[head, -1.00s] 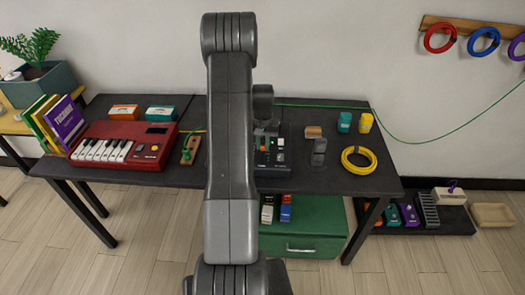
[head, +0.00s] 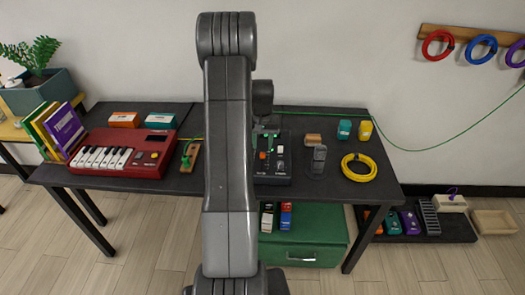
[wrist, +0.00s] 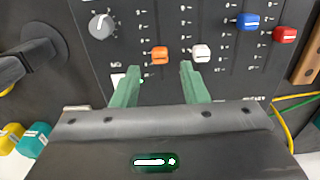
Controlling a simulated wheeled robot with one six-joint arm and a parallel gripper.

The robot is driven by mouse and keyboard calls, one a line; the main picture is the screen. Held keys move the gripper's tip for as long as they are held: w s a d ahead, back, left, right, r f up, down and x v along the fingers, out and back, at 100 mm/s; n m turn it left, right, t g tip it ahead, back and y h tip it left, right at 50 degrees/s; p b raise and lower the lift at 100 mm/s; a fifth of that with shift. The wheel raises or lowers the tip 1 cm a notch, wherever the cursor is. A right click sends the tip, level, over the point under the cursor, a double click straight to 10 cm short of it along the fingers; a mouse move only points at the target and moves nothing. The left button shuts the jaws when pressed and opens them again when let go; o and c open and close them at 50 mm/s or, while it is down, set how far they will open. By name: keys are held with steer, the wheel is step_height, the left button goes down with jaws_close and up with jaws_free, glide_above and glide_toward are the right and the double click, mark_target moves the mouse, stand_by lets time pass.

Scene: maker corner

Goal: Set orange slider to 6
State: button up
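The slider panel (head: 272,178) is a dark box on the table, partly hidden behind my arm in the head view. In the wrist view, the orange slider (wrist: 160,55) shows just beyond the fingertips, roughly centred between them. Its cap also shows small in the head view (head: 263,155). A white slider cap (wrist: 202,54) lies just right of the right finger's tip. The scale numbers beside the orange slider are too small to read. My gripper (wrist: 160,72) has two green fingers, spread apart with nothing between them. I cannot tell whether they touch the panel.
In the wrist view, a blue cap (wrist: 248,20) and a red cap (wrist: 285,34) sit right, a grey knob (wrist: 102,25) left. In the head view, a red keyboard (head: 122,152) stands left and a yellow cable coil (head: 358,167) right.

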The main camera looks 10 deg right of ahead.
mark_target(262, 154)
step_height(262, 154, up, 10)
steer(key=shift+f+b, duration=0.25)
steer(key=shift+b, duration=0.1)
step_height(262, 154, down, 14)
steer(key=shift+r+p, duration=0.25)
steer(key=shift+p, duration=0.5)
steer(key=shift+s+f, duration=0.1)
steer(key=shift+f, duration=0.1)
steer(key=shift+s+a+r+p, duration=0.1)
steer(key=shift+s+a+p, duration=0.1)
steer(key=shift+s, duration=0.25)
steer(key=shift+s+a+p, duration=0.1)
steer(key=shift+s+p, duration=0.05)
steer(key=shift+s, duration=0.25)
steer(key=shift+w, duration=0.1)
